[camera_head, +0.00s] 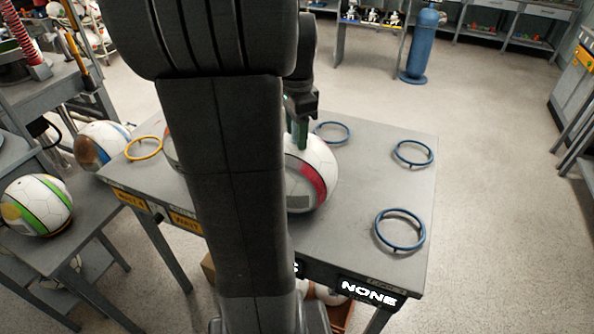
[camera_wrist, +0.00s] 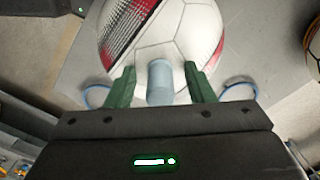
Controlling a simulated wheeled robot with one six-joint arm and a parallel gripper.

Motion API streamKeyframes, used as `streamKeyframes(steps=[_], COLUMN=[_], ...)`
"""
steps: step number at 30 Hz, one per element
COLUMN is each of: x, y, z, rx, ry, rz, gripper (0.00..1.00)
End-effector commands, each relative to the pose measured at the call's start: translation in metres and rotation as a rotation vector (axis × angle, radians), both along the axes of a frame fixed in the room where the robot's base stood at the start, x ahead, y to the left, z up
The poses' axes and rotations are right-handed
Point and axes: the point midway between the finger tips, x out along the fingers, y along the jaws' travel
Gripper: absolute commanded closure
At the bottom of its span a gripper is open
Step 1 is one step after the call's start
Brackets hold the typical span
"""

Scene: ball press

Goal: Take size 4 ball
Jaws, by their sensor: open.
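A white ball (camera_head: 317,172) with a red and a grey panel sits on the grey table, partly hidden by my arm. It fills the top middle of the wrist view (camera_wrist: 180,30). No size mark on it is readable. My gripper (camera_head: 299,132) is at the ball's far upper side. In the wrist view its two green fingers (camera_wrist: 161,85) are apart, with the ball's edge beyond the tips. A blue-grey cylinder (camera_wrist: 160,72) stands between the fingers; I cannot tell what it belongs to. Whether the fingers touch the ball is unclear.
Blue rings (camera_head: 400,229), (camera_head: 413,153), (camera_head: 332,132) and a yellow ring (camera_head: 144,148) are on the table. A green-striped ball (camera_head: 37,205) and a brown-blue ball (camera_head: 101,145) lie at left. A "NONE" sign (camera_head: 369,292) is on the front edge. The floor at right is clear.

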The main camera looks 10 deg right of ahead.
Motion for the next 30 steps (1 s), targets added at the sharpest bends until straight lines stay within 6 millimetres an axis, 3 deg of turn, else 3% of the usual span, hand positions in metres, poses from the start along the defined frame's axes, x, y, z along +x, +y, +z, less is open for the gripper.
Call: streamKeyframes(steps=[2,9,22,26,30], x=[0.0,0.0,0.0,0.001,0.001], y=[0.0,0.0,0.0,0.0,0.0], z=[0.0,0.0,0.002,0.019,0.049], rx=[0.0,0.001,0.002,0.0,0.0], ry=[0.0,0.001,0.002,-0.002,-0.004], rz=[0.0,0.0,0.0,0.0,0.0], gripper=[0.52,0.99,1.0,1.0,1.0])
